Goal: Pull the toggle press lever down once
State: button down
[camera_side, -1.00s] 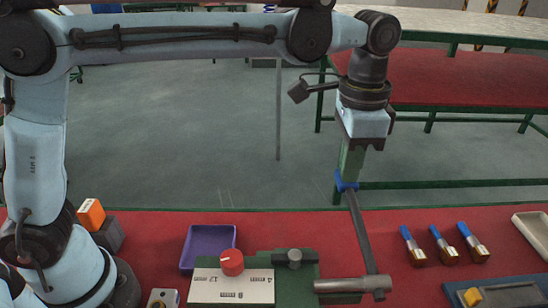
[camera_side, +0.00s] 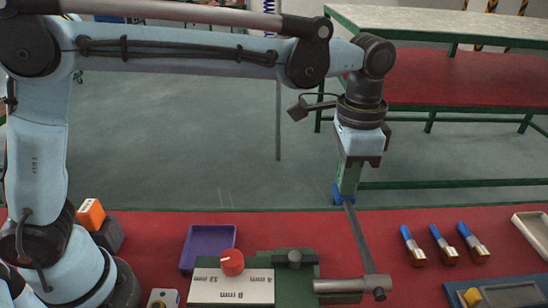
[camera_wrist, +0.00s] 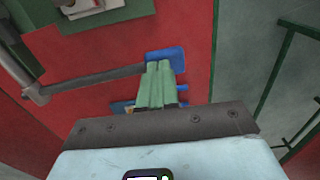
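The toggle press lever (camera_side: 360,241) is a grey bar. It rises from a hub at the right end of a horizontal grey shaft (camera_side: 338,286) and leans up and left to a blue handle (camera_side: 338,197). My gripper (camera_side: 346,190) points down with its green fingertips at this handle. In the wrist view, the green fingers (camera_wrist: 160,72) lie close together, with the tips against or just over the blue handle (camera_wrist: 168,54). They look shut, with the handle not clearly between them. The lever bar (camera_wrist: 95,79) runs left from it. The exact contact is partly hidden.
The green press body (camera_side: 295,262) has a red knob (camera_side: 232,262) and a marked plate (camera_side: 232,287). A purple tray (camera_side: 208,246) lies behind it. Several blue-and-brass parts (camera_side: 442,244) and a grey-blue fixture (camera_side: 498,292) are at right. An orange block (camera_side: 91,214) is at left.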

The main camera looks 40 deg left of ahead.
aim_at(346, 197)
jog(key=shift+f, duration=0.15)
jog(key=shift+s+d+f, duration=0.1)
jog(key=shift+f, duration=1.25)
jog(key=shift+s+d+f, duration=0.1)
jog(key=shift+d+f, duration=0.05)
jog(key=shift+f, duration=0.25)
jog(key=shift+r, duration=0.15)
jog(key=shift+r, duration=2.55)
